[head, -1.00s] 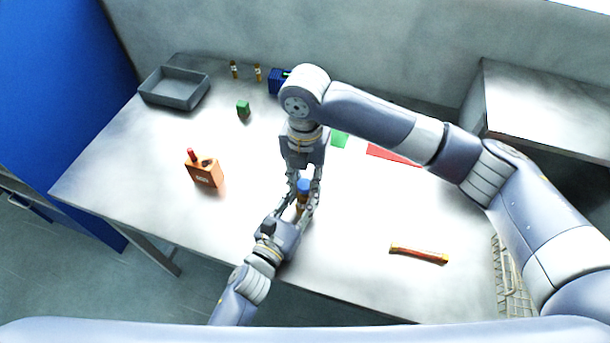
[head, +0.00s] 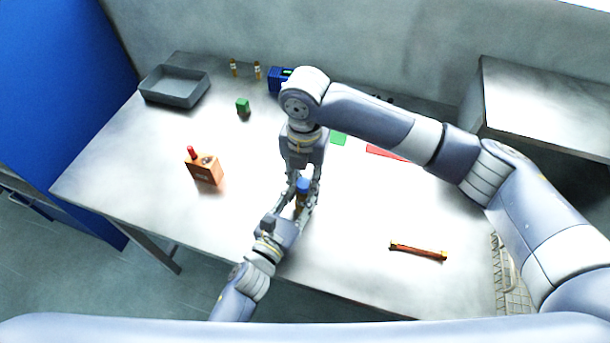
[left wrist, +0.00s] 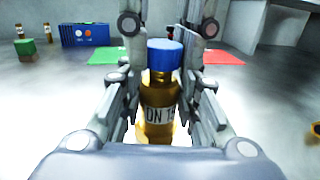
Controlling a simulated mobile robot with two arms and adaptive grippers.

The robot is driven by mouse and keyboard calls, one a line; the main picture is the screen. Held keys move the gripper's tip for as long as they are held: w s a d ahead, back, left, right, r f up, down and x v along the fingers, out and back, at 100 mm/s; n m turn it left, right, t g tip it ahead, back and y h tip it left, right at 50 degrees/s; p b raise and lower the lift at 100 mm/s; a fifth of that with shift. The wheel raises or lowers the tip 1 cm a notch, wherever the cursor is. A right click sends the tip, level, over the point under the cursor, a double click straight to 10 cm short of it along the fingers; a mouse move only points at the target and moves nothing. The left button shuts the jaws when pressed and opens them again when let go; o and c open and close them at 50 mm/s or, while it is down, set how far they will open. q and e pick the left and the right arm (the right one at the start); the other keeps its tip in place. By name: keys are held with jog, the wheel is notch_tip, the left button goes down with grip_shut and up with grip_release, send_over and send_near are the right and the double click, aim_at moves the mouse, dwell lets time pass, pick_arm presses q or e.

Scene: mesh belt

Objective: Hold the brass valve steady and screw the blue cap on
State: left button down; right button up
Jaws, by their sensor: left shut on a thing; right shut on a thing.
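The brass valve (head: 301,203) stands upright near the front middle of the table. My left gripper (head: 299,207) is shut on its body from the front left. My right gripper (head: 304,184) points down from above and is shut on the cap, a finger on each side. The thread under the cap is hidden.
An orange block with a red peg (head: 205,171) stands to the left. A grey tray (head: 174,99), a green block (head: 242,106), small brass pieces and a blue box (head: 278,80) are farther back. A red-orange bar (head: 418,251) lies front right. Green and red (head: 384,152) patches lie behind.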

jog(key=shift+s+d+f, duration=0.1)
jog(key=shift+d+f, duration=0.1)
jog(key=shift+f, duration=0.45)
jog(key=shift+a+r, duration=0.15)
jog(key=shift+r, duration=0.4)
dwell(0.7)
jog(key=shift+d+f, duration=0.2)
jog(key=shift+f, duration=0.45)
dwell(0.5)
jog(key=shift+r, duration=0.1)
jog(key=shift+a+r, duration=0.1)
jog(key=shift+r, duration=0.05)
jog(key=shift+s+a+r, duration=0.1)
jog(key=shift+s+r, duration=0.15)
dwell(1.0)
